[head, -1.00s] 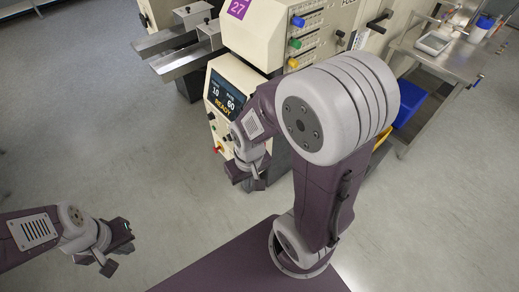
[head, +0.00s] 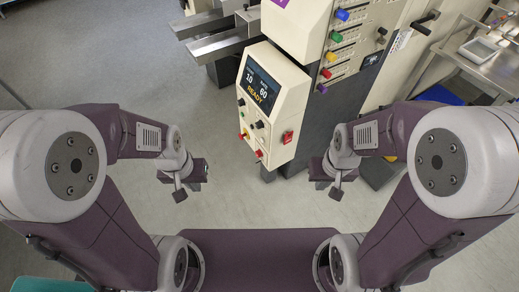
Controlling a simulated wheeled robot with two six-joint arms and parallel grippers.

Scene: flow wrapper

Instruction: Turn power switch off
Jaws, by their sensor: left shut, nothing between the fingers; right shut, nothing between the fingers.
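The flow wrapper's control box (head: 271,104) stands ahead of me, with a lit screen (head: 258,83) reading READY. A red switch (head: 287,137) sits on the right side face of the box; I take it for the power switch, but its position is too small to read. Several small knobs and buttons are on the front panel below the screen. My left gripper (head: 187,184) is shut and empty, left of and below the box. My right gripper (head: 329,184) is shut and empty, to the right of the box and below the red switch. Neither touches the box.
A row of coloured knobs (head: 334,37) runs up the machine body behind the box. Metal infeed rails (head: 217,43) reach out at the upper left. A metal table with a scale (head: 479,50) stands at the upper right. Floor between my grippers is clear.

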